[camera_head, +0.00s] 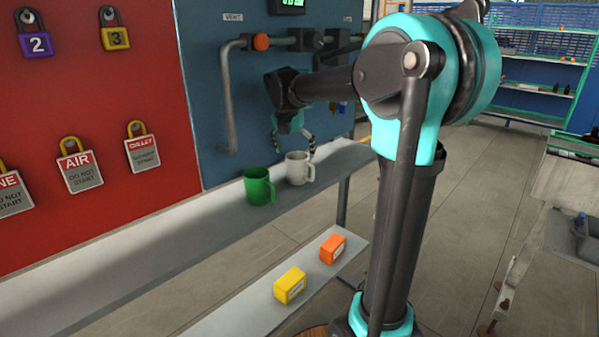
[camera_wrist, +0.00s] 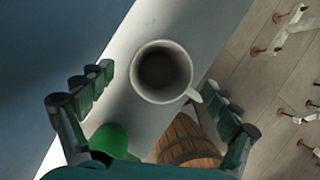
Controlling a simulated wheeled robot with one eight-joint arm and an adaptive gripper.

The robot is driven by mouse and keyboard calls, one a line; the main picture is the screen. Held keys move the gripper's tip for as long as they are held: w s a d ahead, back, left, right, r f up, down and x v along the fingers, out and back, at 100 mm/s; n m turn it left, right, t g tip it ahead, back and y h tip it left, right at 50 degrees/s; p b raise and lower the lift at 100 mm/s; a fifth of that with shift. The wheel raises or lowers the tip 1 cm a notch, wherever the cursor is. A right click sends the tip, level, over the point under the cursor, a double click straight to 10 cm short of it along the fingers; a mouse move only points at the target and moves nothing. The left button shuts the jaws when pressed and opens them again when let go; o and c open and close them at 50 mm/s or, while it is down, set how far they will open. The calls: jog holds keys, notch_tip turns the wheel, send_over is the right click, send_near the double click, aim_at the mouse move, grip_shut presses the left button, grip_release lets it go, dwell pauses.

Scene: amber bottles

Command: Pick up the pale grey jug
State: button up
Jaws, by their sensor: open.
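The pale grey jug (camera_head: 297,168) stands upright on the grey shelf near its far end, beside a green mug (camera_head: 258,187). In the wrist view the jug (camera_wrist: 162,72) is seen from above, its dark opening facing the camera and its handle pointing lower right. My gripper (camera_head: 293,142) is above the jug in the head view, fingers pointing down. In the wrist view my gripper (camera_wrist: 160,97) is open, with one finger at each side of the jug, apart from it in the picture. The height left between fingertips and jug is hard to judge.
The green mug also shows at the bottom of the wrist view (camera_wrist: 110,140), close to the jug, with a wooden barrel-like object (camera_wrist: 187,142) beside it. A blue panel with pipes (camera_head: 228,100) stands behind the shelf (camera_head: 130,240). Yellow (camera_head: 290,285) and orange (camera_head: 332,248) boxes lie lower.

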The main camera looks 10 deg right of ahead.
aim_at(298, 166)
jog(key=shift+s+x, duration=0.15)
jog(key=shift+x, duration=1.65)
jog(key=shift+s+x, duration=0.1)
jog(key=shift+x, duration=1.7)
jog(key=c, duration=1.3)
jog(key=shift+r, duration=0.15)
